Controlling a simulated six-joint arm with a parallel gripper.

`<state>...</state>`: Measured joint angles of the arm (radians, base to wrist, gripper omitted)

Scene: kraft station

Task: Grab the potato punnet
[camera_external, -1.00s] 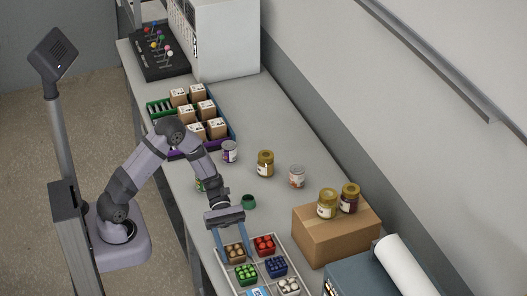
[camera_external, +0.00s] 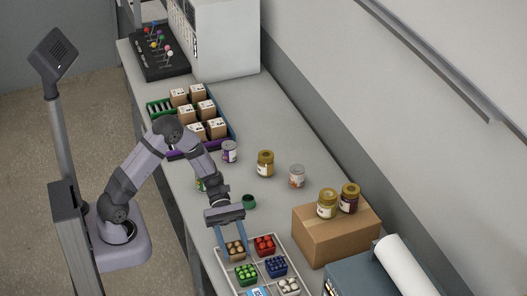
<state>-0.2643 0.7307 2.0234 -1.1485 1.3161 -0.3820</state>
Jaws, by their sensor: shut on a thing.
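The potato punnet (camera_external: 235,252) is a small brown box of round tan potatoes in the upper-left compartment area of a pale divided tray (camera_external: 277,238). My gripper (camera_external: 232,243) is shut on the potato punnet, with one blue finger on each side of it. The punnet is upright. I cannot tell whether it is clear of the tray floor.
Beside it in the tray are punnets of red (camera_external: 264,245), green (camera_external: 246,274), dark blue (camera_external: 276,266) and whitish (camera_external: 289,286) items. A cardboard box (camera_external: 335,235) with two jars stands to the right. A small green cup (camera_external: 249,202) is just behind the gripper.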

